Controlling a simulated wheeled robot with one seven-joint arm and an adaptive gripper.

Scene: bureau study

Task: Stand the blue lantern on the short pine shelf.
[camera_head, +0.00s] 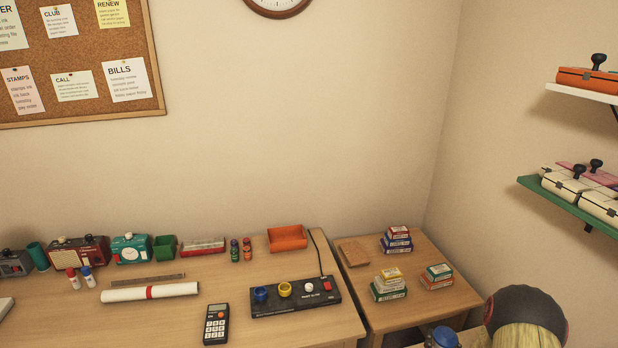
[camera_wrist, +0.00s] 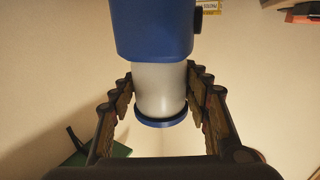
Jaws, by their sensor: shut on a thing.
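The blue lantern has a blue body (camera_wrist: 155,30), a pale grey middle section and a thin blue rim. It fills the middle of the wrist view. My gripper (camera_wrist: 160,90) is shut on its pale section, with one jaw on each side. In the head view the top of the lantern (camera_head: 442,337) shows at the bottom edge, in front of the small side table and beside my arm. The rest of the lantern is out of frame there. I cannot make out a pine shelf in either view.
A green shelf (camera_head: 529,184) on the right wall holds several cream boxes with black knobs. A white shelf (camera_head: 582,93) above it carries an orange box. The side table (camera_head: 425,310) bears stacked small boxes and a cork mat. The desk (camera_head: 235,290) at left is crowded.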

